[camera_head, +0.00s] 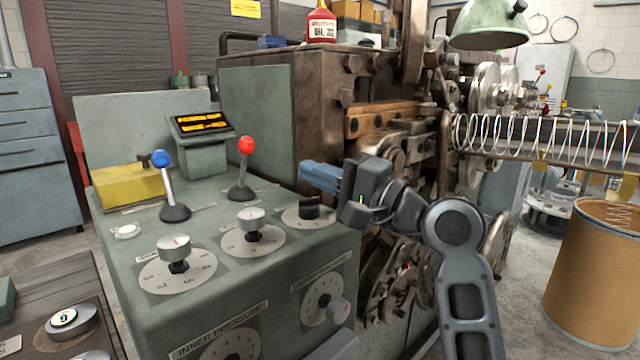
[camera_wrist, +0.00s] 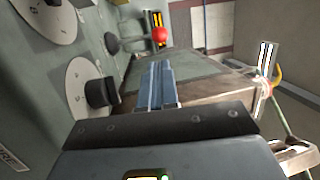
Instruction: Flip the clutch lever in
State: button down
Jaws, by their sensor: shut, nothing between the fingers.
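Two levers stand on the green control console (camera_head: 290,235). One has a red ball knob (camera_head: 246,146) on a pale stem and black base, the other a blue ball knob (camera_head: 160,158) further left. Both lean a little. I cannot read which label says clutch. My gripper (camera_head: 304,172) is shut and empty, with its blue fingers pointing left, above the console's right edge and to the right of the red-knobbed lever, apart from it. In the wrist view the shut fingers (camera_wrist: 158,66) point towards the red knob (camera_wrist: 160,35), which shows beyond their tips.
A black knob (camera_head: 309,207) on a dial sits just below my gripper. Silver knobs (camera_head: 252,217) stand on the console top. A small orange-lettered display (camera_head: 201,123) is behind the levers. The large brown machine (camera_head: 300,90) rises behind. Air above the console is free.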

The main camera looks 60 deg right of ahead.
aim_at(253, 147)
jog(key=w, duration=0.3)
jog(key=w+r, duration=0.1)
jog(key=w, duration=0.3)
jog(key=w+d, duration=0.1)
jog(key=w, duration=0.3)
jog(key=shift+r+p, duration=0.3)
jog(key=shift+p, duration=0.1)
jog(key=shift+r+p, duration=0.15)
jog(key=shift+p, duration=0.2)
